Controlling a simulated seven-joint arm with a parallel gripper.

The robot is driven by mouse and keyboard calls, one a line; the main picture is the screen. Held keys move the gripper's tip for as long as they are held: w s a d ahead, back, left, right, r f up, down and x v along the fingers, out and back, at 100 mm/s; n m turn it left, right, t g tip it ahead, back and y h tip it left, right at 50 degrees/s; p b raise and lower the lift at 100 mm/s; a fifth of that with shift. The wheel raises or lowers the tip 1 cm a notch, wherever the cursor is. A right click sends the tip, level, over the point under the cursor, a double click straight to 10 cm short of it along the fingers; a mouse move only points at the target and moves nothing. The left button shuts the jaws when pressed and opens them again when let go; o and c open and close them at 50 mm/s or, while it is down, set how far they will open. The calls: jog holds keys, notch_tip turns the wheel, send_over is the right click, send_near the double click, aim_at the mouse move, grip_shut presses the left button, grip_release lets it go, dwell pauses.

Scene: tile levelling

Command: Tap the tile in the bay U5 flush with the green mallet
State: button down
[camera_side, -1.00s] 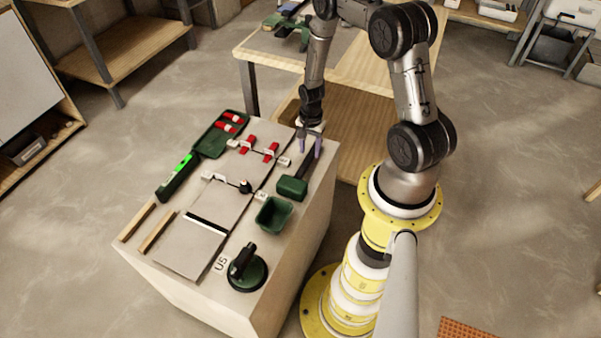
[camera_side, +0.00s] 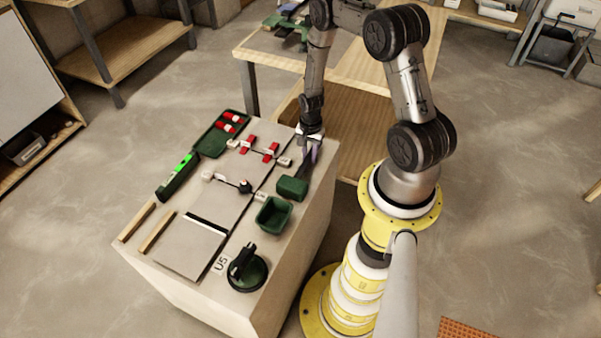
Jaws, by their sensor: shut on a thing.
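The green mallet lies on the bench top near its right edge, with its green head (camera_side: 292,189) toward the front and its dark handle (camera_side: 304,167) pointing back. The mallet head appears to rest on the bench. The U5 label (camera_side: 220,264) is at the front, beside a large grey tile (camera_side: 188,248). A dark gap and a pale strip run along that tile's back edge. Its height against its neighbours cannot be told from here.
A suction lifter (camera_side: 247,271) stands right of the U5 label, and an open green bin (camera_side: 273,216) stands between it and the mallet. A green level (camera_side: 177,178), wooden strips (camera_side: 157,231) and a green tray (camera_side: 209,147) line the left side. Red wedges (camera_side: 270,150) sit at the back joints.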

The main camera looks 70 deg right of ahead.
aim_at(310, 156)
jog(key=shift+r, duration=0.15)
dwell(0.4)
jog(key=shift+r, duration=3.95)
